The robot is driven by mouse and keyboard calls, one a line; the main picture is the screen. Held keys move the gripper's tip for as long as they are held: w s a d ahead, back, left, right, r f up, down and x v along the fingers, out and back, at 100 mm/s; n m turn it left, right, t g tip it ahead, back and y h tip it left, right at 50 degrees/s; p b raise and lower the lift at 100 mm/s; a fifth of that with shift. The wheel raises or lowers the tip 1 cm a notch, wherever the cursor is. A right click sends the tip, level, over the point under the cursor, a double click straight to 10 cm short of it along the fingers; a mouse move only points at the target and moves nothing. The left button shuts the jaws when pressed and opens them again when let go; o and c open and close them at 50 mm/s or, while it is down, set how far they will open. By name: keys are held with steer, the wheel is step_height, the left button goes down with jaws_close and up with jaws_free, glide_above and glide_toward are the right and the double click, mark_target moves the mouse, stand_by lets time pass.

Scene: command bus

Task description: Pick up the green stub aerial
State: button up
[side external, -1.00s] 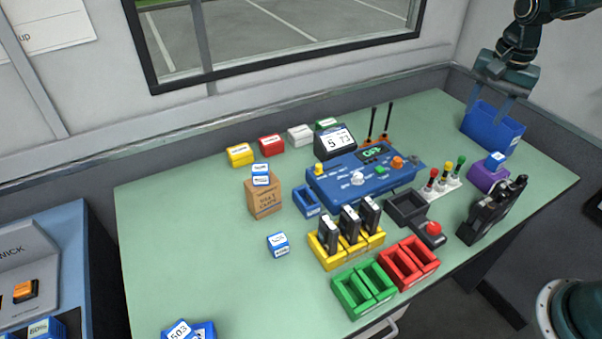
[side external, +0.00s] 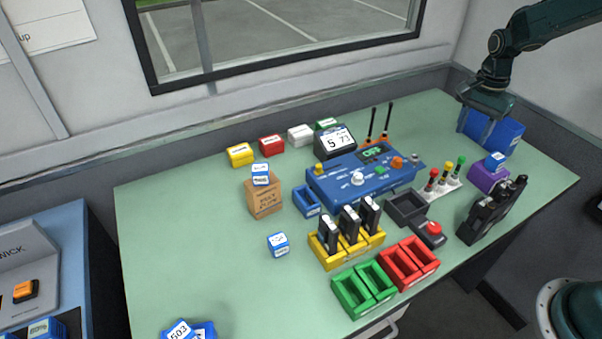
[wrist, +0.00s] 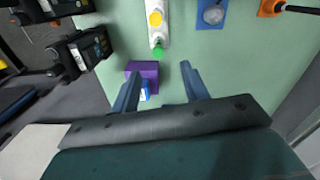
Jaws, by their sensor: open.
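The green stub aerial (side external: 461,162) stands upright at the far right end of a white rack (side external: 449,189), beside a yellow and a red one. In the wrist view the green tip (wrist: 158,50) shows at the top centre, beyond my fingertips, with the yellow one (wrist: 155,19) behind it.
A purple holder (side external: 487,180) with a blue-and-white block stands right of the rack. Black radios (side external: 490,212) stand at the front right edge. A blue console (side external: 340,185) is left of the rack.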

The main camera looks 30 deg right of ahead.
mark_target(460, 162)
step_height(460, 162, down, 7)
steer(key=shift+s+r, duration=0.1)
steer(key=shift+r, duration=0.1)
steer(key=shift+s+f, duration=0.15)
steer(key=shift+f, duration=2.45)
steer(key=shift+c, duration=0.5)
jaws_close()
